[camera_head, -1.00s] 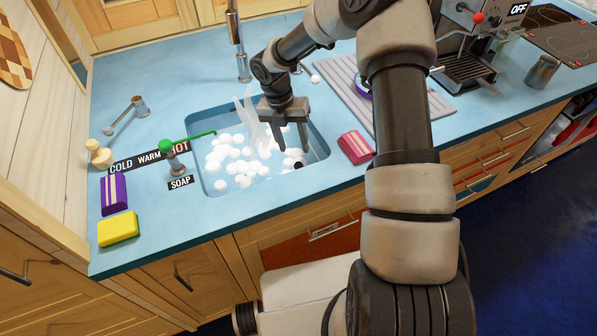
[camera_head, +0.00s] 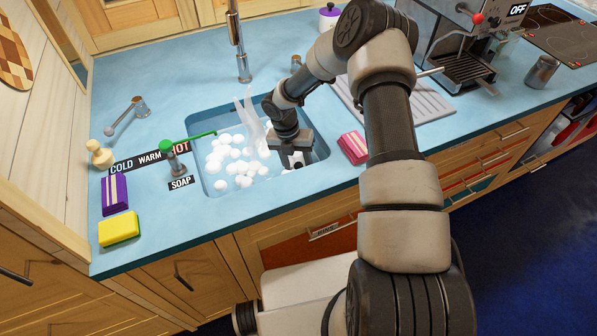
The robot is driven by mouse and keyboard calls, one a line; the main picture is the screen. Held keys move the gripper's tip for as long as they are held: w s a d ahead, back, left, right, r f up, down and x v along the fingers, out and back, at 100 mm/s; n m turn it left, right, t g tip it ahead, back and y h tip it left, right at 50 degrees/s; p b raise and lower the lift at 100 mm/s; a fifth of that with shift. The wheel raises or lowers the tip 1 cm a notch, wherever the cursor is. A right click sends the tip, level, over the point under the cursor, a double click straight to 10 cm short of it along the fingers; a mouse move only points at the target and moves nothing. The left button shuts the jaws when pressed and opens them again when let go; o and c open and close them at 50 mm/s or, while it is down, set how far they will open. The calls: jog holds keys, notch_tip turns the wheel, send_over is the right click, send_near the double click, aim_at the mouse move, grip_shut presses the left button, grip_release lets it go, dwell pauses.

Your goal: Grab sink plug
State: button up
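The sink (camera_head: 207,186) is set in the blue counter and holds white foam balls (camera_head: 235,152). A small dark thing, likely the sink plug (camera_head: 298,165), shows at the right part of the sink among foam, mostly hidden by my gripper. My gripper (camera_head: 295,162) is down inside the sink, pointing downward, with its fingers apart on either side of that spot. I cannot tell whether the fingers touch the plug.
A tall faucet (camera_head: 236,40) stands behind the sink, with pale translucent streaks (camera_head: 250,118) over the foam. A green-topped soap dispenser (camera_head: 172,150) stands left. A pink sponge (camera_head: 353,148) lies at the right rim. A coffee machine (camera_head: 465,50) stands further right.

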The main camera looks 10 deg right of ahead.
jog(key=shift+c, duration=0.4)
jog(key=c, duration=1)
jog(key=shift+c, duration=0.2)
jog(key=shift+r, duration=0.15)
